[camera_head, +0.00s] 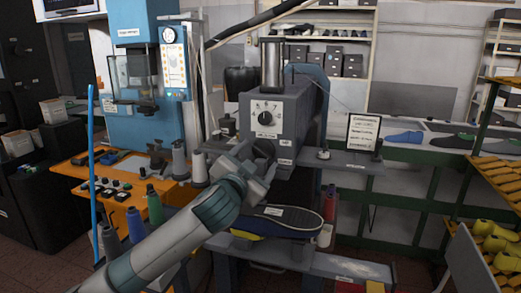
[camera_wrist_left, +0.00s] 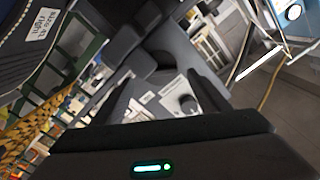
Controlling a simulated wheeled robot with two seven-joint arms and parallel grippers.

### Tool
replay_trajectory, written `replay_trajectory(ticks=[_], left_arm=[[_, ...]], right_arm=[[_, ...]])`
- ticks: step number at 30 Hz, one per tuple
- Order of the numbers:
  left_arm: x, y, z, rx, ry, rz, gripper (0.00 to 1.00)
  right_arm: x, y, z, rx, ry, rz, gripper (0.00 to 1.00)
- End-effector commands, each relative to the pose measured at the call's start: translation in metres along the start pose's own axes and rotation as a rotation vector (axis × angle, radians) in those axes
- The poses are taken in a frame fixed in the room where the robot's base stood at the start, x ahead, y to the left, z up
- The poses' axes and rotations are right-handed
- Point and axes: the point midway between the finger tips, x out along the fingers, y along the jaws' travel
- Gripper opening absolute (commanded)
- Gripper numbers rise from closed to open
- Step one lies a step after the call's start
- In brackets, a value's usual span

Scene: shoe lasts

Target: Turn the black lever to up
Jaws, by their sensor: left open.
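A grey machine box (camera_head: 290,108) stands in the middle of the head view. Its front carries a white dial plate with a round black knob (camera_head: 265,118), which seems to be the black lever; which way it points is too small to tell. My left gripper (camera_head: 262,165) is in front of the box, below the dial and apart from it. In the left wrist view my left gripper (camera_wrist_left: 165,88) is open, with a finger on each side. A black knob (camera_wrist_left: 188,104) and white labels on a grey face show between the fingers. Nothing is held.
A dark shoe-shaped piece (camera_head: 283,220) lies below the gripper. A small sign (camera_head: 362,132) stands right of the box. Yellow lasts (camera_head: 495,240) lie at far right.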

Motion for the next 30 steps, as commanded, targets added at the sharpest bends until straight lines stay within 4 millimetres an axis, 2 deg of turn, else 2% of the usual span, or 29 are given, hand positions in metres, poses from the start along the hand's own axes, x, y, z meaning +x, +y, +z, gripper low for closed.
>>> replay_trajectory(ticks=[3,9,20,21,26,30], left_arm=[[0.015,0.000,-0.001,0.000,-0.001,0.000,0.69],[0.030,-0.001,0.000,0.001,-0.001,-0.001,0.69],[0.033,0.000,0.000,0.000,0.000,0.000,0.69],[0.033,0.000,0.000,0.000,0.000,0.000,0.66],[0.033,0.000,0.000,0.000,0.000,0.000,0.28],[0.033,0.000,0.000,-0.001,0.000,0.000,0.28]], right_arm=[[-0.007,0.000,-0.006,-0.001,0.010,0.000,0.31],[-0.010,0.000,-0.008,-0.003,0.011,-0.001,0.31],[-0.010,-0.004,-0.006,-0.003,0.009,-0.004,0.31],[-0.010,-0.004,-0.006,-0.003,0.009,-0.005,0.31],[-0.010,-0.006,-0.006,-0.002,0.008,-0.006,0.31],[-0.010,-0.006,-0.005,-0.002,0.007,-0.006,0.31]])
